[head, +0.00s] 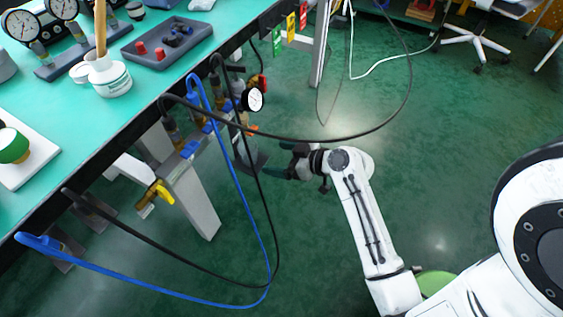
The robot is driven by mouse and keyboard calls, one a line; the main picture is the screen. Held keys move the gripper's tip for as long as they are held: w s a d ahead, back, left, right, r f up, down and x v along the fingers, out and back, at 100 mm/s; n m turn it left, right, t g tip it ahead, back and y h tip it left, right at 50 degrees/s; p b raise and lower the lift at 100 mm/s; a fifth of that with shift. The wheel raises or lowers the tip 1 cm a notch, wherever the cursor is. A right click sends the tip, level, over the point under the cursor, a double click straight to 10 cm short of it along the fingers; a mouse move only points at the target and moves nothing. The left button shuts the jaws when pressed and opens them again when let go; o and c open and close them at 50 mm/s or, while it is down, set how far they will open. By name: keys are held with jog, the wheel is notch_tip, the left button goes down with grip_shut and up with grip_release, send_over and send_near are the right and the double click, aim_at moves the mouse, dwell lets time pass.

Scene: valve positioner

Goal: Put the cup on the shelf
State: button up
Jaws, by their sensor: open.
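A white cup-like container (106,79) with a label and a wooden stick (99,28) in it stands on the teal bench top at the upper left. I cannot tell for sure whether it is the task's cup. No shelf is clearly recognisable in the head view. My gripper (284,172) is open, beside the bench front and below the bench top, pointing left. Its dark fingers are small and partly lost against dark fittings. It is well apart from the white container.
The teal bench top (60,125) carries pressure gauges (20,25), a grey tray (168,46) and a green round piece (13,146) on a white plate. A blue hose (243,195) and black hoses loop off the bench front near my arm. Green floor (455,130) is open at the right.

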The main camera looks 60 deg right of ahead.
jog(key=s+a+f+n+g+y, duration=0.1)
jog(key=s+a+f+g+y, duration=0.15)
jog(key=a, duration=0.45)
jog(key=s+a+m+g+h, duration=0.1)
jog(key=s+a+g, duration=0.3)
jog(key=s+g, duration=0.1)
jog(key=s+a+f+g+h, duration=0.1)
jog(key=s+a+g+h, duration=0.1)
jog(key=s, duration=0.6)
jog(key=a+g, duration=0.1)
jog(key=g, duration=0.1)
jog(key=shift+a+m+g, duration=0.35)
jog(key=shift+m, duration=0.05)
jog(key=shift+w+f, duration=0.1)
jog(key=shift+c, duration=0.4)
